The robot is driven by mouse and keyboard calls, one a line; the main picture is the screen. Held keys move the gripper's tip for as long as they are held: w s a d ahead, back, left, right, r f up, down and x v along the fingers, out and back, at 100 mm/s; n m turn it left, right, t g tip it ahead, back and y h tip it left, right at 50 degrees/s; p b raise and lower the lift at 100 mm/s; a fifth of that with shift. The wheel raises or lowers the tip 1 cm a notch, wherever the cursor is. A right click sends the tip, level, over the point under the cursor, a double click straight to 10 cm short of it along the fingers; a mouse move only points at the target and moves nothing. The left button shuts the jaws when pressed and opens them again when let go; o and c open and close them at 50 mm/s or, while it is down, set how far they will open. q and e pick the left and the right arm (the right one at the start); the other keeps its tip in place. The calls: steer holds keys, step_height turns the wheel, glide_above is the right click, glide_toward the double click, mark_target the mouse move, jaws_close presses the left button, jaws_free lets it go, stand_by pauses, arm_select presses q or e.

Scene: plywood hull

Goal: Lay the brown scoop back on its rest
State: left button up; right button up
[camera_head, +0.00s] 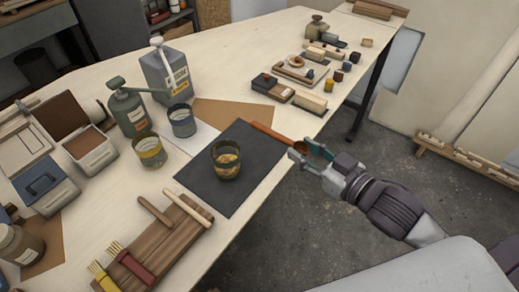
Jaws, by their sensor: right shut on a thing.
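The brown scoop (272,132) has a long thin reddish-brown handle that points up and left in the head view. Its darker bowl end lies at my right gripper (305,152). The wooden rack (160,243) at the lower middle, which looks like the rest, holds a brown stick, a pale stick and red and yellow brushes. My left gripper is not in view.
A glass (226,160) with amber contents stands on the dark mat (246,137).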

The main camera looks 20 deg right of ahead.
steer(key=w, duration=0.1)
steer(key=w+a+f, duration=0.1)
steer(key=w+a, duration=0.1)
steer(key=shift+f, duration=0.3)
steer(key=p, duration=0.1)
glide_above(268, 159)
steer(key=f, duration=0.4)
steer(key=shift+s+d+f, duration=0.1)
steer(key=shift+s+d, duration=0.05)
steer(key=shift+s, duration=0.15)
steer(key=shift+w+f, duration=0.1)
steer(key=shift+w, duration=0.1)
steer(key=shift+f, duration=0.3)
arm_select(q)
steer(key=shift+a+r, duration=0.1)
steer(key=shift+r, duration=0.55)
arm_select(e)
steer(key=shift+f, duration=1.8)
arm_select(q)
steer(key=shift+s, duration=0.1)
arm_select(e)
steer(key=o, duration=1.1)
steer(key=shift+f, duration=0.1)
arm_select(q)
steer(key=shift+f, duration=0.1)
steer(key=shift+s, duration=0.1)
